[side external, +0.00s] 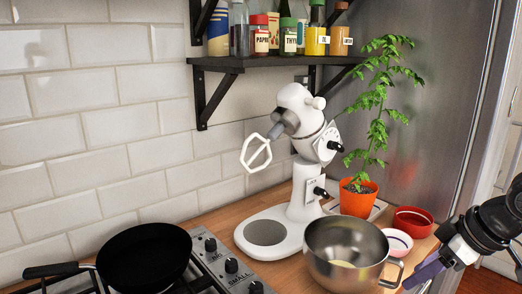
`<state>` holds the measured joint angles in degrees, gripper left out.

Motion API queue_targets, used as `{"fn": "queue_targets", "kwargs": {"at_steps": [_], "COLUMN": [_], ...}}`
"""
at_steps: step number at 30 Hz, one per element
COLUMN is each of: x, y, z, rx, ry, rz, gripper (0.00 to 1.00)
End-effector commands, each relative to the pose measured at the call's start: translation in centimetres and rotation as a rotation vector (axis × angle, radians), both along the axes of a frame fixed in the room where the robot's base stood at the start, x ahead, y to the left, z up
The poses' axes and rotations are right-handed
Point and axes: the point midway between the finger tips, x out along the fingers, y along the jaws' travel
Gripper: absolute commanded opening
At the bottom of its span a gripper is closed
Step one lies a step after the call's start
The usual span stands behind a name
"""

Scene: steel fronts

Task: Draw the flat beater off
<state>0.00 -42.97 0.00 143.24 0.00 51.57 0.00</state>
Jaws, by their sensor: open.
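The flat beater (257,154) is a white, open-framed paddle. It hangs from the tilted-up head of the white stand mixer (298,112), pointing down and left, clear of the base. A steel mixing bowl (345,255) with a side handle stands in front of the mixer, off its base plate, with a little pale yellow content inside. My gripper (428,272) is at the lower right, open, to the right of the bowl and well away from the beater. Part of it is cut off or hidden by my dark wrist.
A black pan (144,255) sits on the stove (215,262) at left. A potted plant (357,198), a red bowl (413,221) and a small pink-and-white bowl (397,242) stand right of the mixer. A shelf (270,61) with jars hangs above. The space left of the beater is open.

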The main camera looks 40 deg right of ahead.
Motion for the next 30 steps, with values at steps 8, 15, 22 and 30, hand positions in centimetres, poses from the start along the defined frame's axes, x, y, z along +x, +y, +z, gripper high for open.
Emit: {"fn": "queue_targets", "kwargs": {"at_steps": [8, 15, 22, 30], "x": [0.7, 8.6, 16.9, 24.9], "y": [0.0, -0.7, -1.3, -1.6], "z": [0.4, 6.9, 14.1, 18.6], "rx": [0.030, 0.217, 0.496, 0.845], "ry": [-0.038, -0.427, -0.776, -1.024], "rz": [-0.056, -0.302, -0.450, -0.471], "gripper": [0.71, 0.71, 0.71, 0.71]}}
